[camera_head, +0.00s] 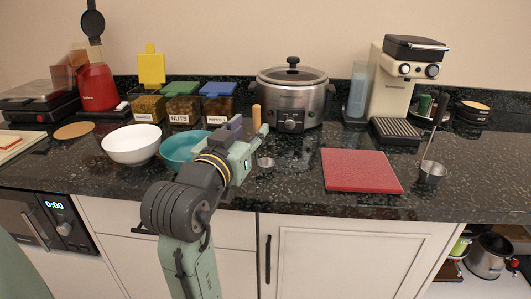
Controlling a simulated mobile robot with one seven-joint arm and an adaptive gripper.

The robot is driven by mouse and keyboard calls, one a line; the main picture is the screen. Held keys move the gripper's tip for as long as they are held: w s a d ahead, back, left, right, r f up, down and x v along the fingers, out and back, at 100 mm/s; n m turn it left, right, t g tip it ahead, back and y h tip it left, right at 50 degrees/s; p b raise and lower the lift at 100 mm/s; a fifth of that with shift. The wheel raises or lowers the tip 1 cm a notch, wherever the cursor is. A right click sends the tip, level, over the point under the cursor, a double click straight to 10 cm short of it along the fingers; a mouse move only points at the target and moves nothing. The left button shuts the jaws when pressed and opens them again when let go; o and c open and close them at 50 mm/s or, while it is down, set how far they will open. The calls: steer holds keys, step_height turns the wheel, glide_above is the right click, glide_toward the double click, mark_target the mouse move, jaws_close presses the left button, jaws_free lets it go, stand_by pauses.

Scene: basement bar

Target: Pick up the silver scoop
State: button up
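A small silver cup-like scoop (265,163) sits on the dark counter (290,180), just right of my gripper's end. A second silver cup (432,173) with a thin upright handle stands further right; I cannot tell for sure which is the scoop meant. My gripper (250,142) is above the counter, between the teal bowl (183,148) and the small silver cup. It is seen from behind, and its fingertips are not clear. I cannot tell whether it touches the cup or is open.
A white bowl (132,144) is at left. A red board (360,171) lies right of the small cup. Behind stand lidded food boxes (184,105), a slow cooker (291,97) and a coffee machine (396,85). The counter between cup and board is clear.

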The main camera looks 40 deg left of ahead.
mark_target(255, 121)
steer(key=shift+p+x, duration=0.9)
steer(key=shift+x, duration=1.9)
steer(key=shift+r, duration=0.1)
steer(key=shift+c, duration=0.4)
jaws_close()
